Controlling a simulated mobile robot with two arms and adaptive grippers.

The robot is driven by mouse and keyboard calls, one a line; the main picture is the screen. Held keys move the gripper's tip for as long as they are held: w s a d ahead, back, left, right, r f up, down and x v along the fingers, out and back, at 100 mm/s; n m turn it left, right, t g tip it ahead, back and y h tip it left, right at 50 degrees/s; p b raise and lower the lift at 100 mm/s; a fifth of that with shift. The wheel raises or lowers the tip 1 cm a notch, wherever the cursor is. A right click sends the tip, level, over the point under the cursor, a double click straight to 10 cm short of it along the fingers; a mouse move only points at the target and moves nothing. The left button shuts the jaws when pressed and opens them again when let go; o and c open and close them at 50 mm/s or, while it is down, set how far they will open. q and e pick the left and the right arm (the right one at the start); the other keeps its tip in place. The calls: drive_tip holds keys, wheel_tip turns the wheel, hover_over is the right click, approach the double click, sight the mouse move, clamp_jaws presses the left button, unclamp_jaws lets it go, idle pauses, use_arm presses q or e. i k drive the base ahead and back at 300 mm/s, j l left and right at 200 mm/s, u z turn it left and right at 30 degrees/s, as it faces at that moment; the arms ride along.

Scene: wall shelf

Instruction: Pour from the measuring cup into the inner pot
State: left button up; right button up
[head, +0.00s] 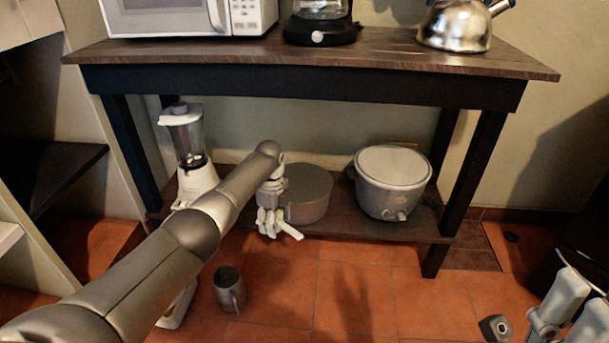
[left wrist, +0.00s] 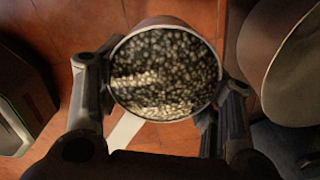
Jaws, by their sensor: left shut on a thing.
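My left gripper (head: 274,224) hangs with its fingers pointing down in front of the lower shelf. In the left wrist view its two dark fingers are shut around the measuring cup (left wrist: 166,20), which is filled with pale grains and has its mouth facing that camera. The cup is hard to make out at the fingers in the head view. The inner pot (head: 311,184), a round dark grey vessel, stands on the lower shelf just behind and right of this gripper. My right gripper (head: 545,322) is at the bottom right, partly cut off, away from these things.
A rice cooker (head: 393,168) stands right of the pot; a blender (head: 185,135) stands left on the shelf. A metal mug (head: 230,290) shows lower, seemingly over the tiled floor. The tabletop (head: 390,45) overhangs the shelf. A large round vessel (left wrist: 288,50) is close right in the wrist view.

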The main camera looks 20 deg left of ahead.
sight(310, 185)
drive_tip(key=i, duration=1.25)
